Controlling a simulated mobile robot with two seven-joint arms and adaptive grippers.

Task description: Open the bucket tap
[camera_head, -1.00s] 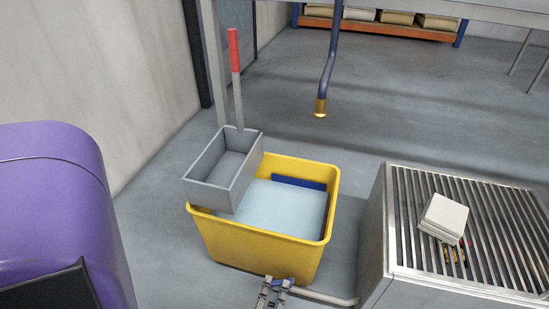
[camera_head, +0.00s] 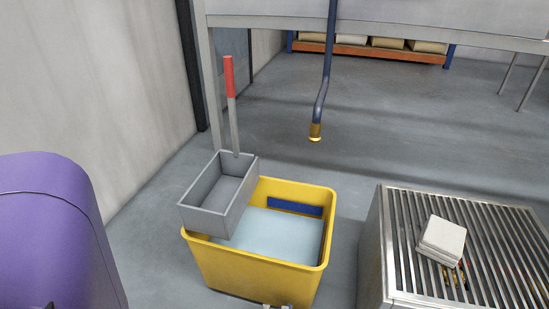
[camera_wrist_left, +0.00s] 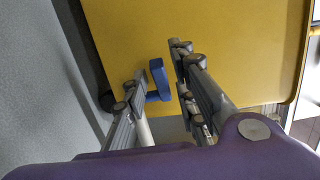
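The yellow bucket (camera_head: 250,272) stands on the floor in the head view, holding pale blue liquid (camera_head: 275,234). Its yellow wall (camera_wrist_left: 200,30) fills the top of the left wrist view. The blue tap handle (camera_wrist_left: 159,78) shows in front of that wall. My left gripper (camera_wrist_left: 160,70) is open, with one finger on each side of the handle; I cannot tell whether either touches it. In the head view only the tips of my left gripper (camera_head: 277,306) show at the bottom edge, and the tap is out of sight. My right gripper is not in view.
A grey tray (camera_head: 207,222) sits over the bucket's back left corner, with a red-handled tool (camera_head: 231,105) behind. A slatted metal unit (camera_head: 400,270) bearing white blocks (camera_head: 441,240) stands at right. A hose with brass nozzle (camera_head: 315,132) hangs above.

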